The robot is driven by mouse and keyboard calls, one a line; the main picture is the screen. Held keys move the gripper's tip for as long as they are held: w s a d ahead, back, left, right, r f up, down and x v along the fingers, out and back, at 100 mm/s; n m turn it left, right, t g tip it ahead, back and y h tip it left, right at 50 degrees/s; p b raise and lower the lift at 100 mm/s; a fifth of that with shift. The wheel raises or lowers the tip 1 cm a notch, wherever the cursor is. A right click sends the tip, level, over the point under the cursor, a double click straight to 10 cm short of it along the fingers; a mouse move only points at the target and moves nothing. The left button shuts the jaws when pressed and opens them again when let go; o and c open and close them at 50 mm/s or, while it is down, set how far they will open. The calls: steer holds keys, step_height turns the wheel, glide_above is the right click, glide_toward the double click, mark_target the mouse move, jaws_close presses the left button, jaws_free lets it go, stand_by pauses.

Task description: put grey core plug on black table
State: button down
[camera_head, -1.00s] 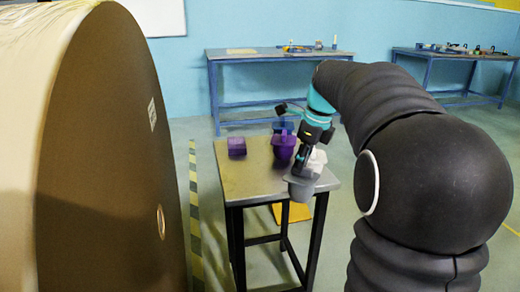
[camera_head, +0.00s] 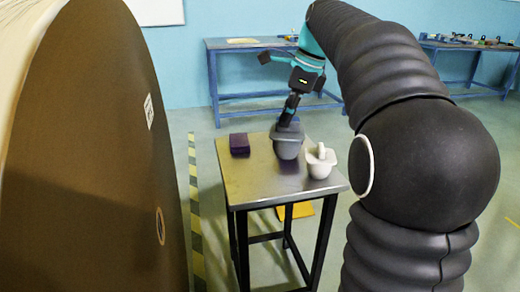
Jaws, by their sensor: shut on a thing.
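The grey core plug (camera_head: 287,146) is a tapered cup shape with a wide flange. My gripper (camera_head: 288,122) is shut on it from above. The plug hangs upright over the back middle of the black table (camera_head: 248,186), which has a dull metal-grey top and black legs. A purple patch shows just under the plug; I cannot tell whether it is a thing or a reflection. The plug hides what lies behind it.
A white core plug (camera_head: 319,168) stands at the table's right edge. A dark purple block (camera_head: 239,144) lies at the back left. The table's front left is bare. A huge kraft roll (camera_head: 95,160) fills the left side. Blue workbenches (camera_head: 262,97) stand behind.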

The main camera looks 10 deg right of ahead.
steer(key=w+a+f+b, duration=0.1)
steer(key=w+a+f, duration=0.3)
steer(key=a+f, duration=0.3)
steer(key=shift+f+b, duration=0.4)
steer(key=shift+f, duration=0.6)
steer(key=shift+f, duration=0.1)
steer(key=c, duration=1.1)
jaws_free()
steer(key=shift+c, duration=0.2)
steer(key=p+v, duration=0.2)
steer(key=v, duration=1)
steer(key=shift+p, duration=0.35)
